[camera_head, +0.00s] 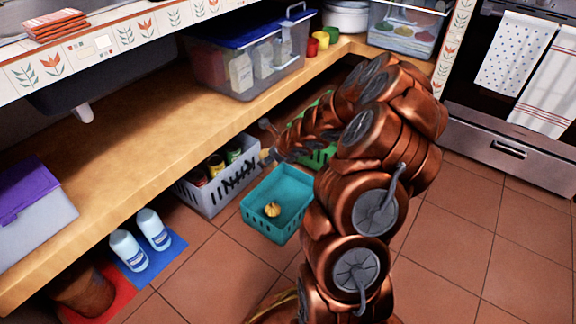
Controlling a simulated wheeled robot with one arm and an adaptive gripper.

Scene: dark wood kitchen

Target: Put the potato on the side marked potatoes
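A small round yellow-tan item (272,209) lies in the teal basket (262,228) on the floor; it may be the potato, but it is too small to tell. No side marked potatoes can be read in this view. My gripper (266,142) is beyond the teal basket, beside the grey-white crate, with its two fingers spread apart and nothing seen between them. My arm hides part of the green basket (318,155) behind it.
The grey-white crate (208,198) holds several jars. Two white-blue bottles (128,250) stand on a blue mat (170,249) at the left. A wooden shelf (130,130) overhangs the crates, with a blue-lidded bin (245,70) on it. Tiled floor is free at right.

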